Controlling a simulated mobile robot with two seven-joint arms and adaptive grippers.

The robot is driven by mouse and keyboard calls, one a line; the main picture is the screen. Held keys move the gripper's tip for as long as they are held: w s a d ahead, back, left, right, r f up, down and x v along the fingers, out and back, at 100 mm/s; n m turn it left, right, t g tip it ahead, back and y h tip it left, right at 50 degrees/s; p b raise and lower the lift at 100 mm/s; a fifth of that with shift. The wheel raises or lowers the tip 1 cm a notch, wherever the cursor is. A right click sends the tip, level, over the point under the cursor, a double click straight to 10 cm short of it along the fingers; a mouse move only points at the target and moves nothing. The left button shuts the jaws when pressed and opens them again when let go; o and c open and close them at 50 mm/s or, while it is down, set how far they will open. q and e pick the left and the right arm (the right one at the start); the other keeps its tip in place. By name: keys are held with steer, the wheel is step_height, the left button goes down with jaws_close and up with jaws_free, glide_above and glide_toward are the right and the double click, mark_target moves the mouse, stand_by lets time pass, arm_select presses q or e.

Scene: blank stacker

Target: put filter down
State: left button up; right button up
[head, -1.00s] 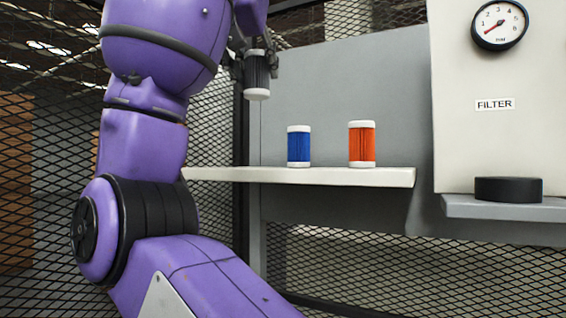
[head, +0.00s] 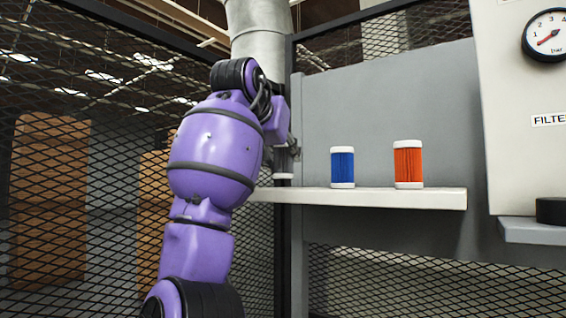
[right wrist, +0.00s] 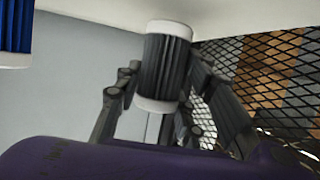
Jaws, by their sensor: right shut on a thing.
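My right gripper (right wrist: 163,100) is shut on a dark grey pleated filter (right wrist: 166,66) with white end caps. In the head view the held filter (head: 284,162) is upright at the left end of the white shelf (head: 400,198), partly hidden by my arm. Its lower cap is at about the level of the shelf top; I cannot tell whether it touches. A blue filter (head: 342,167) and an orange filter (head: 408,165) stand upright on the shelf to the right. My left gripper is not in view.
A grey panel (head: 390,100) rises behind the shelf. A housing with a gauge (head: 548,36), a FILTER label and a black round part (head: 552,211) on a ledge is at the right. Mesh fencing (head: 100,200) stands on the left. Shelf space between the held and blue filters is free.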

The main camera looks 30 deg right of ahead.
steer(key=shift+w+f, duration=0.1)
steer(key=shift+f, duration=0.85)
steer(key=shift+f, duration=0.15)
steer(key=o, duration=1.2)
steer(key=shift+o, duration=0.2)
steer(key=shift+s+a+r, duration=0.2)
steer(key=shift+a+r, duration=0.05)
steer(key=shift+r, duration=0.05)
steer(key=v, duration=1.1)
steer(key=shift+a, duration=0.25)
